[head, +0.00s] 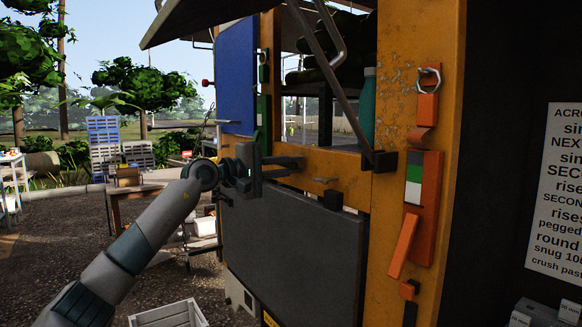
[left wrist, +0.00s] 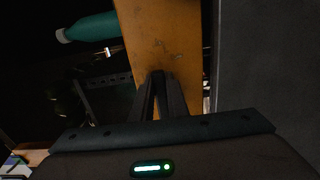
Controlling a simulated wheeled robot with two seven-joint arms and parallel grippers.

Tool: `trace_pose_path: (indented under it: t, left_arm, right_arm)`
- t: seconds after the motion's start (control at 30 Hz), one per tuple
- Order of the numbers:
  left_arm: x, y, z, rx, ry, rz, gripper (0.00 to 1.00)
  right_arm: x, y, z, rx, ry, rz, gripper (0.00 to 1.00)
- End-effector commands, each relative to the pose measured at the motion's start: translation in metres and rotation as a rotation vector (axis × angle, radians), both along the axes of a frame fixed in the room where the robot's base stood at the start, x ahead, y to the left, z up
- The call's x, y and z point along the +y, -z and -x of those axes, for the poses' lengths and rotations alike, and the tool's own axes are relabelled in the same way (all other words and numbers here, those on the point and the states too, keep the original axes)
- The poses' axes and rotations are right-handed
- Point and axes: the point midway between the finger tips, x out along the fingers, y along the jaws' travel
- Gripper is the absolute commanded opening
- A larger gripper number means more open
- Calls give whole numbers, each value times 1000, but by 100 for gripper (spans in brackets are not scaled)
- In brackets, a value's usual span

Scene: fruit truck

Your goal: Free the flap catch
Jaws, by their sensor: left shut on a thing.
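The dark grey flap (head: 297,243) hangs on the truck's side, below an orange rail (head: 350,164). My left gripper (head: 301,165) is at this rail, just above the flap's top edge. In the left wrist view its two fingers (left wrist: 159,78) come close together in front of the orange rail (left wrist: 165,42). They are shut on a small part, probably the flap catch, which the fingers hide. My right gripper is not in view.
An orange latch strip with a green and white label (head: 414,182) is on the right post. A raised panel and its slanted strut (head: 336,84) are above the opening. A teal bottle (head: 368,105) stands inside. A white crate (head: 168,314) is on the ground.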

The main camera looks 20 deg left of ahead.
Motion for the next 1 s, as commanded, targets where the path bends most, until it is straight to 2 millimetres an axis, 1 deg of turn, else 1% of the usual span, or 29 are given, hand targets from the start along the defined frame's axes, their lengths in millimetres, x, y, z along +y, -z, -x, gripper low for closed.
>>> trace_pose_path:
  t: [0.1, 0.13, 0.17, 0.2, 0.5, 0.67, 0.87, 0.93, 1.0]
  left_arm:
    - [-1, 3, 0, 4, 1, -5, 0]
    - [-1, 3, 0, 4, 1, -5, 16]
    - [-1, 3, 0, 4, 1, -5, 23]
    - [-1, 3, 0, 3, 1, -5, 33]
    - [0, 1, 0, 1, 0, -2, 33]
    - [4, 1, 4, 1, -1, -2, 33]
    - [16, 2, 19, -1, -2, -3, 33]
    - [23, 3, 27, 0, -2, -3, 33]
    - [30, 3, 37, 0, -2, -3, 33]
  right_arm:
    - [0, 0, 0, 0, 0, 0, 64]
    - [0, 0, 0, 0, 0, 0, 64]
    - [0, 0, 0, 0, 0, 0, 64]
    - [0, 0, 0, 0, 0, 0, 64]
    - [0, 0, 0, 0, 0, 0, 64]
    - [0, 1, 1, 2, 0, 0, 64]
    - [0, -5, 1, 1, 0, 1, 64]
    - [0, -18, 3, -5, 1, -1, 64]
    - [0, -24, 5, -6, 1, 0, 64]
